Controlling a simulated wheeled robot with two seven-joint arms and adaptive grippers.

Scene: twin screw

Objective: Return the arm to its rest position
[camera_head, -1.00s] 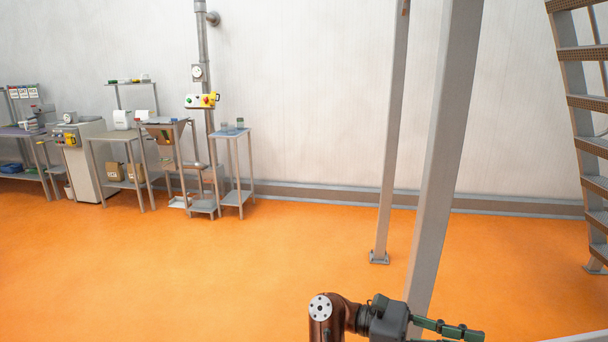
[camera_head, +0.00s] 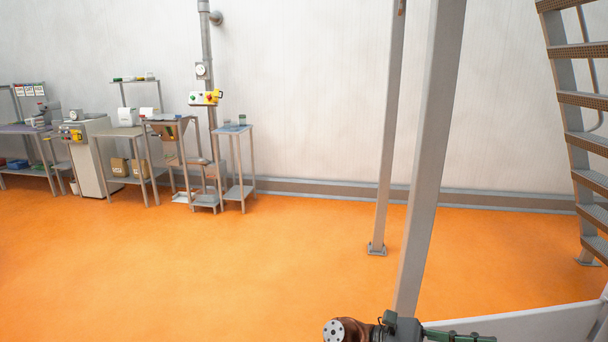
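One of my arms shows at the bottom edge, right of the middle, with a brown wrist joint and a dark gripper (camera_head: 455,337) pointing right. Only the upper part of this gripper is in view, with one green-grey finger along the bottom edge. The rest is cut off, so I cannot tell whether it is open or shut. I see nothing held in the part that shows. Where the arm comes from is below the picture, and I take it for my right one. My other gripper is out of view.
A grey steel post (camera_head: 430,160) stands close behind the gripper, with a thinner post (camera_head: 388,130) beyond it. A metal staircase (camera_head: 585,98) is at the right, above a pale beam (camera_head: 530,322). Worktables (camera_head: 120,133) line the far left wall. The orange floor (camera_head: 200,270) between is clear.

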